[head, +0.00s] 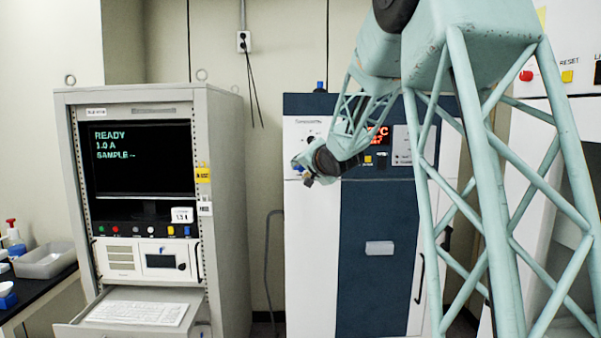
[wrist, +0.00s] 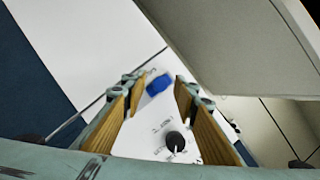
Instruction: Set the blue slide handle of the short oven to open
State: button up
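The oven (head: 377,300) is a white cabinet with a dark blue door panel, standing against the back wall in the head view. In the wrist view, the blue slide handle (wrist: 159,84) is a small blue block on the oven's white front panel (wrist: 160,120), near a black knob (wrist: 175,141). My gripper (head: 305,178) is at the oven's upper left front in the head view. In the wrist view, my gripper (wrist: 160,80) is open, with one wood-coloured finger on each side of the handle. Gaps show beside the handle. In the head view my arm hides that spot.
A grey rack (head: 229,220) with a screen and a pulled-out keyboard drawer (head: 140,312) stands left of the oven. A small blue part (head: 320,87) sits on the oven's top. A large grey panel (wrist: 235,45) fills the upper right of the wrist view.

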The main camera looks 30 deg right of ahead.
jog(key=shift+x, duration=0.95)
grip_shut()
